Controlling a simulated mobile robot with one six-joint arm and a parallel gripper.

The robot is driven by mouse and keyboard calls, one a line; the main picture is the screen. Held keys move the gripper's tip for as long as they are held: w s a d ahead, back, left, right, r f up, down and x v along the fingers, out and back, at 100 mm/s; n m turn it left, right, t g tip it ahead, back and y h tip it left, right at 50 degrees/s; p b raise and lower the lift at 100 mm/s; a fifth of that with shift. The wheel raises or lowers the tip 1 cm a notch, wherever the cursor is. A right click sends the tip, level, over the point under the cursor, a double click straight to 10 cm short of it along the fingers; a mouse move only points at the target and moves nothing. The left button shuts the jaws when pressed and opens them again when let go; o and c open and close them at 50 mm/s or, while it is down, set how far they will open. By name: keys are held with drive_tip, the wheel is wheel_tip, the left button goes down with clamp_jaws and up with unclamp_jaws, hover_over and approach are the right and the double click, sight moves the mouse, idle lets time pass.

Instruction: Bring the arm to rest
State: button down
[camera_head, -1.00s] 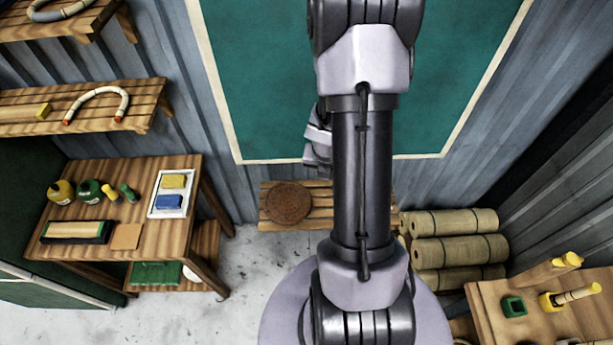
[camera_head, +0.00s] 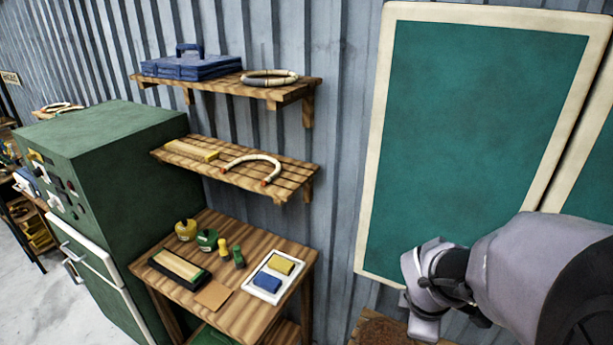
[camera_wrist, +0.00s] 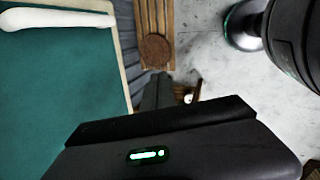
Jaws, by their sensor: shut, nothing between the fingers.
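My arm (camera_head: 535,270) enters from the lower right of the head view, in front of the green board's lower part. Its wrist end (camera_head: 428,285) points left and down. In the wrist view the dark gripper housing with a green light fills the bottom, and my gripper (camera_wrist: 158,90) shows beyond it with its fingers together and nothing between them. The fingertips are small and dark there. No object hangs from the arm.
The green board (camera_head: 470,130) is on the corrugated wall close behind the arm. A wooden table (camera_head: 235,245) with paint pots and sponges stands left, below two shelves (camera_head: 290,180). A green cabinet (camera_head: 110,150) stands farther left. A round brown mat (camera_wrist: 155,50) lies low on slats.

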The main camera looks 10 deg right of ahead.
drive_tip(key=s+a+f+m+t+y+b, duration=0.1)
drive_tip(key=s+a+f+m+y+b, duration=0.1)
drive_tip(key=a+f+m+b, duration=0.5)
drive_tip(key=s+a+f+m+t+y+b, duration=0.1)
drive_tip(key=s+a+f+m+y+b, duration=0.2)
drive_tip(key=a+b, duration=1.1)
wheel_tip(320, 180, down, 6)
drive_tip(key=s+m+b, duration=0.2)
drive_tip(key=m, duration=0.3)
drive_tip(key=shift+s+r+m+t+y, duration=0.2)
drive_tip(key=shift+m+t+y, duration=0.1)
drive_tip(key=shift+m+t, duration=0.1)
drive_tip(key=shift+a, duration=0.1)
